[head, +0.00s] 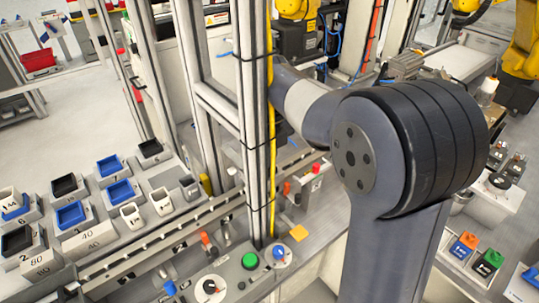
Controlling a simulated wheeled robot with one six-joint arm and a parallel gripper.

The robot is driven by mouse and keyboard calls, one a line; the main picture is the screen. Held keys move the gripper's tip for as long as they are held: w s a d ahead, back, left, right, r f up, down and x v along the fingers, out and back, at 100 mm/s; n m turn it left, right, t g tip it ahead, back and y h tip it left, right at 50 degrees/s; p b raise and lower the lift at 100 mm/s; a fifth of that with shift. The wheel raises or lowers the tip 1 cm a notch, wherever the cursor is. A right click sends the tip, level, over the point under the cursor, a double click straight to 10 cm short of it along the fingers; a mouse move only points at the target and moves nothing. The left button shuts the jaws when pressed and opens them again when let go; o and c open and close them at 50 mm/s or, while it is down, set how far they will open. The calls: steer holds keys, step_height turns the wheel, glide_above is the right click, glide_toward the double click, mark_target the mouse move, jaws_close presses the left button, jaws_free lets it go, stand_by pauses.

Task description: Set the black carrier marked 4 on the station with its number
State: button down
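Three black carriers show at the left in the head view: one at the back (150,149), one in the middle (64,186) and one at the front (17,241). Each sits on a grey block in the group of numbered stations (88,238). I cannot read a 4 on any carrier, and I cannot tell which station bears that number. My gripper is out of view; only my arm's large dark joint and links show, at the centre right.
Blue carriers (71,215) and small white cups (131,215) stand among the stations. A rail (165,240) and a metal post (257,130) lie between them and my arm. A button panel (235,275) is at the bottom centre. Orange and green blocks (487,262) sit lower right.

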steer(key=shift+f, duration=0.55)
stand_by(0.6)
steer(key=shift+f, duration=0.25)
steer(key=c, duration=1.5)
jaws_free()
steer(key=shift+c, duration=0.2)
steer(key=shift+r, duration=0.1)
steer(key=shift+r+p, duration=3.3)
steer(key=shift+r, duration=0.15)
steer(key=shift+f, duration=0.2)
